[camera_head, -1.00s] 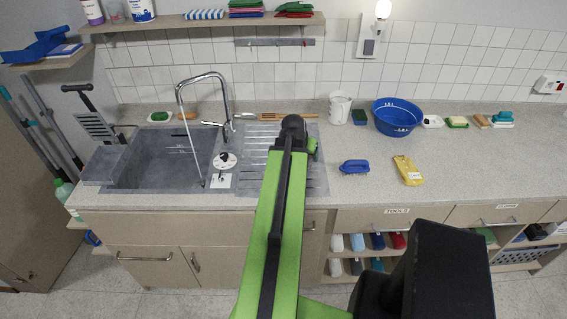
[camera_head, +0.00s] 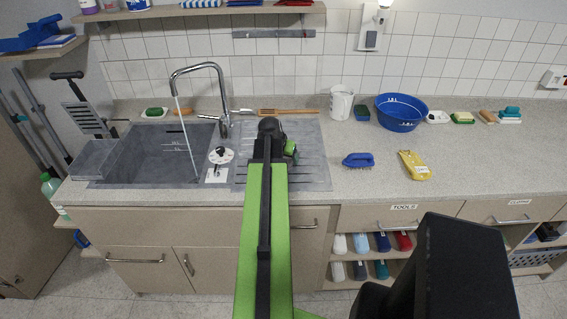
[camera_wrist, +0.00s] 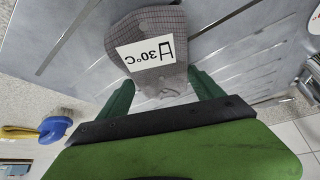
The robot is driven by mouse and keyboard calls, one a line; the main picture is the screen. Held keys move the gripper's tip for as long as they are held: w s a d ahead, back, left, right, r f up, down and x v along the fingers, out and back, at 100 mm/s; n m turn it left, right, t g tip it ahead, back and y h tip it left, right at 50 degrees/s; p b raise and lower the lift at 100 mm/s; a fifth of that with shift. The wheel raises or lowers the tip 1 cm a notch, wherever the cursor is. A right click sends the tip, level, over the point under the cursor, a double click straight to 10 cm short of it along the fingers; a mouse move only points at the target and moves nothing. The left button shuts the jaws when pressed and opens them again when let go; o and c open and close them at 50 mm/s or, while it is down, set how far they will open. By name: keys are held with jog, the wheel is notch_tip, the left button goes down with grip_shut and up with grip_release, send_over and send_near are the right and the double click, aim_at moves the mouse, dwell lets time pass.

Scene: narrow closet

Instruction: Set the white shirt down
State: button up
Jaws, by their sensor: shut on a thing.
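My gripper (camera_wrist: 163,92) is shut on a greyish, finely checked piece of cloth, taken to be the white shirt (camera_wrist: 166,22). A white label reading 30°C (camera_wrist: 150,55) is on it. The cloth is between the green fingers, over the ribbed metal drainboard (camera_wrist: 235,50); I cannot tell whether it touches the metal. In the head view my arm's end is over the drainboard (camera_head: 311,165), right of the sink basin, and the shirt is hidden behind the arm.
The sink basin (camera_head: 150,160) has a running tap (camera_head: 222,95). A white-topped plug (camera_head: 221,155) lies near its right edge.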

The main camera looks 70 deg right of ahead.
jog(key=o, duration=1.9)
jog(key=shift+c, duration=0.2)
jog(key=shift+a+r+p, duration=0.1)
jog(key=shift+r+p, duration=0.2)
jog(key=shift+r, duration=0.1)
jog(key=p+v, duration=1)
jog(key=v, duration=0.1)
jog(key=shift+a+r, duration=0.15)
jog(key=shift+r, duration=0.05)
